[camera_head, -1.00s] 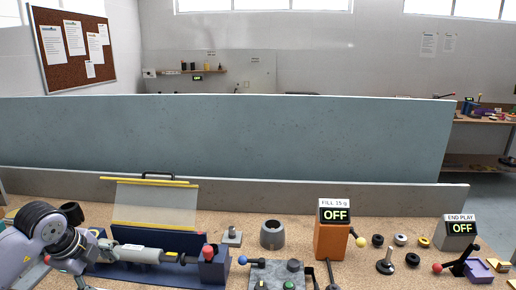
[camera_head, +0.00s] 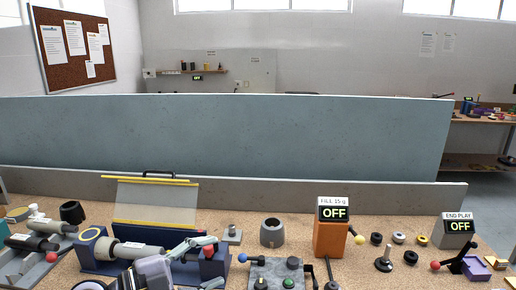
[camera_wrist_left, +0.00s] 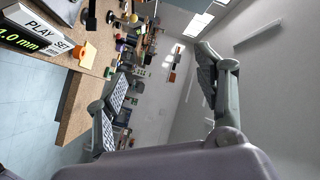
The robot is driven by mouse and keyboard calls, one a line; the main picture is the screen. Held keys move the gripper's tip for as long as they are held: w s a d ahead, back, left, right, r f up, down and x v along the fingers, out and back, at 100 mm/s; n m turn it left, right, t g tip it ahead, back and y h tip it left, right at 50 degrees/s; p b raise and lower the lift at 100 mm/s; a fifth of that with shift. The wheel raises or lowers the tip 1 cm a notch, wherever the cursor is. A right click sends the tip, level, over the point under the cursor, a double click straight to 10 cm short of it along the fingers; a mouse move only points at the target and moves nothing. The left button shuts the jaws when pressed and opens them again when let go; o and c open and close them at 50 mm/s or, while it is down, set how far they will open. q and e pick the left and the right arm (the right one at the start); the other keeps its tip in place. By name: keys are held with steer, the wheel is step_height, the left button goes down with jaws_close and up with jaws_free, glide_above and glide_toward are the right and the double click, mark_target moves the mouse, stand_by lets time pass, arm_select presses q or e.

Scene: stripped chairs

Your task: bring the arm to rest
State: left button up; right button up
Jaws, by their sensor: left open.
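My left gripper (camera_head: 212,264) is at the bottom of the head view, left of centre, in front of the dark blue fixture (camera_head: 95,262). Its fingers are spread and nothing shows between them. In the left wrist view the two grey fingers (camera_wrist_left: 160,85) stand wide apart, with only the room behind them. One finger overlaps the fixture's right end near the red knob (camera_head: 209,251) in the head view; I cannot tell whether they touch. My right gripper is not in view.
A clear guard with yellow edges (camera_head: 155,207) stands raised on the fixture. To the right are a grey block with a blue-knobbed lever (camera_head: 270,272), an orange filling station (camera_head: 330,238) and a grey END PLAY box (camera_head: 457,232). A grey low wall (camera_head: 300,192) backs the bench.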

arm_select(q)
steer(key=a+r+n+t+y, duration=0.4)
steer(key=a+n+t+y, duration=0.2)
steer(key=n+t, duration=0.65)
steer(key=s+a+f+n+g+y, duration=0.3)
steer(key=a+f+n+y, duration=0.25)
steer(key=f, duration=0.25)
steer(key=s+a+f+n+g+y, duration=0.35)
steer(key=f+n+y, duration=0.2)
steer(key=f, duration=0.25)
steer(key=s+d+f+m+g+h, duration=0.1)
steer(key=s+d+f+g, duration=0.2)
steer(key=s+f+g, duration=0.45)
steer(key=s+d+f+m+g+h, duration=0.15)
steer(key=s+f+g, duration=0.25)
steer(key=s+f, duration=0.65)
steer(key=s+f+g, duration=0.1)
steer(key=s+f, duration=0.1)
steer(key=f, duration=0.9)
steer(key=s+f+g, duration=0.1)
steer(key=s+f, duration=0.1)
steer(key=f, duration=0.9)
steer(key=s+a+f, duration=0.2)
steer(key=s+f, duration=1.4)
steer(key=s, duration=0.1)
steer(key=shift+a+f+g, duration=0.3)
steer(key=shift+f+g, duration=0.05)
steer(key=shift+f, duration=0.05)
